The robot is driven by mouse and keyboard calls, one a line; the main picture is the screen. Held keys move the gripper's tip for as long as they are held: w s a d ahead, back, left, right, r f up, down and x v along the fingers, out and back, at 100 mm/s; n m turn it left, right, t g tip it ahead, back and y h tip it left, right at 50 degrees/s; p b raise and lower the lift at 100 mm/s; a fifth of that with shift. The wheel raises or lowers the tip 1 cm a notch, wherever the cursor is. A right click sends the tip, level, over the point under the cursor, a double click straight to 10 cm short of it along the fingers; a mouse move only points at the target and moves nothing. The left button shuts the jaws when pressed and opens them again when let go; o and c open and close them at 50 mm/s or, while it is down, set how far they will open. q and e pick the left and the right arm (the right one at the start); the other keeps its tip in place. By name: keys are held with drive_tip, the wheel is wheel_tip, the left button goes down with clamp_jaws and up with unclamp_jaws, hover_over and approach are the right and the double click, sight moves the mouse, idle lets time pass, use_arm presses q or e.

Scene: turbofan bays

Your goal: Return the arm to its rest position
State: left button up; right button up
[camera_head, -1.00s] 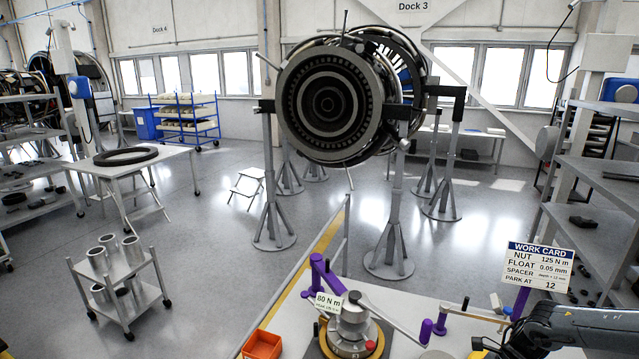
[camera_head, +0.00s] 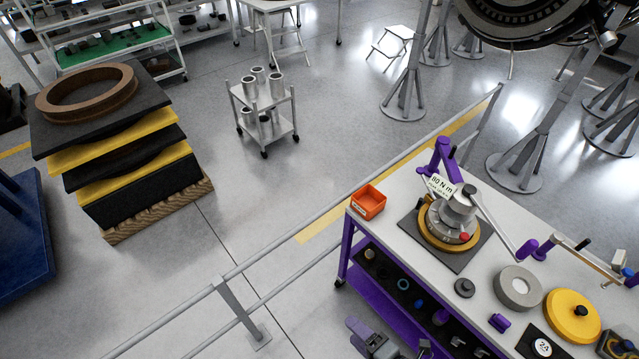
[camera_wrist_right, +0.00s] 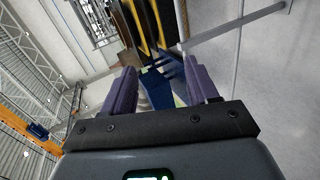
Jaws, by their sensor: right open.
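My right gripper (camera_head: 372,338) shows only in part at the bottom edge of the head view, just in front of the purple-framed bench (camera_head: 398,243). In the right wrist view its two purple fingers (camera_wrist_right: 160,92) stand apart with nothing held between them. Behind them, at a distance, are a blue structure and yellow and black layers. Most of the right arm is out of the head view. My left gripper is in neither view.
The bench carries an orange bin (camera_head: 368,203), a wrench fixture (camera_head: 450,218), a grey ring (camera_head: 519,288) and a yellow disc (camera_head: 572,314). A railing (camera_head: 290,258) runs behind it. A layered stack (camera_head: 140,190) stands left. Floor between stack and railing is clear.

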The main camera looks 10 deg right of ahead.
drive_tip(key=s+d+r+m+g+h, duration=0.25)
drive_tip(key=d+m+h, duration=0.35)
drive_tip(key=m, duration=0.7)
drive_tip(key=s+d+f+m+g, duration=0.1)
drive_tip(key=s+d+m+g, duration=0.3)
drive_tip(key=m, duration=0.4)
drive_tip(key=shift+s+d+f+m+g+h, duration=0.25)
drive_tip(key=shift+s+m+g, duration=0.2)
drive_tip(key=shift+s, duration=0.65)
drive_tip(key=shift+a, duration=0.1)
